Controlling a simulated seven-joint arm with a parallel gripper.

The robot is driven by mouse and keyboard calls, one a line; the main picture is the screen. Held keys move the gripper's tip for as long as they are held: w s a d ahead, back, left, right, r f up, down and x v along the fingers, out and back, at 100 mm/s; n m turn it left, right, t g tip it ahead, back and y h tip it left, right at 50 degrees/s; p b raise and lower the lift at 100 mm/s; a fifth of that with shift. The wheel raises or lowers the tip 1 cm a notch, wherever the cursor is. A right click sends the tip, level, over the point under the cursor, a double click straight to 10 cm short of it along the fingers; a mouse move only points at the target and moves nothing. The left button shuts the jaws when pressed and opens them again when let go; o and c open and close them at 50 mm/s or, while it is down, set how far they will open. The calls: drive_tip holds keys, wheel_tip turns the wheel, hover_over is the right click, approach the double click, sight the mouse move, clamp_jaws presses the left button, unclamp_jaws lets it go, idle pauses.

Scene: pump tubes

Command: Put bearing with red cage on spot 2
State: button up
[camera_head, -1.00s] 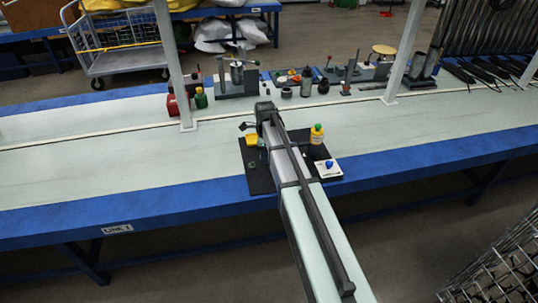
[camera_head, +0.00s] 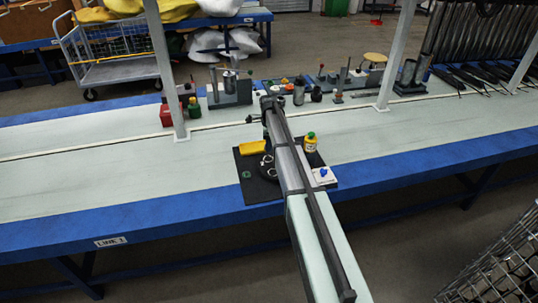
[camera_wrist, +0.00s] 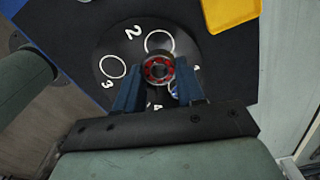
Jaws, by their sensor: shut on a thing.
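My gripper (camera_wrist: 159,66) is shut on the bearing with the red cage (camera_wrist: 158,70), held between its two blue fingers in the wrist view. The bearing faces the camera as a metal ring with red inside. Below it is a round black disc (camera_wrist: 84,72) with numbered white circles. The spot 2 circle (camera_wrist: 159,33) shows just above the bearing in the picture, with its lower edge close to or behind it. I cannot tell the height gap. The spot 3 circle (camera_wrist: 102,66) looks empty. In the head view the disc (camera_head: 268,168) is partly hidden by my arm.
A yellow tray (camera_head: 252,147) lies beside the disc on a black mat (camera_head: 262,191). A small green ring (camera_head: 247,175) is at the mat's left. A yellow bottle (camera_head: 310,142) and a white card with a blue item (camera_head: 323,176) are right of my arm.

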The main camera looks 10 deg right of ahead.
sight(269, 159)
drive_tip(key=shift+f, duration=2.85)
drive_tip(key=shift+f, duration=0.1)
drive_tip(key=o, duration=1.1)
drive_tip(key=shift+c, duration=0.2)
wheel_tip(269, 159, up, 12)
drive_tip(key=shift+r, duration=0.1)
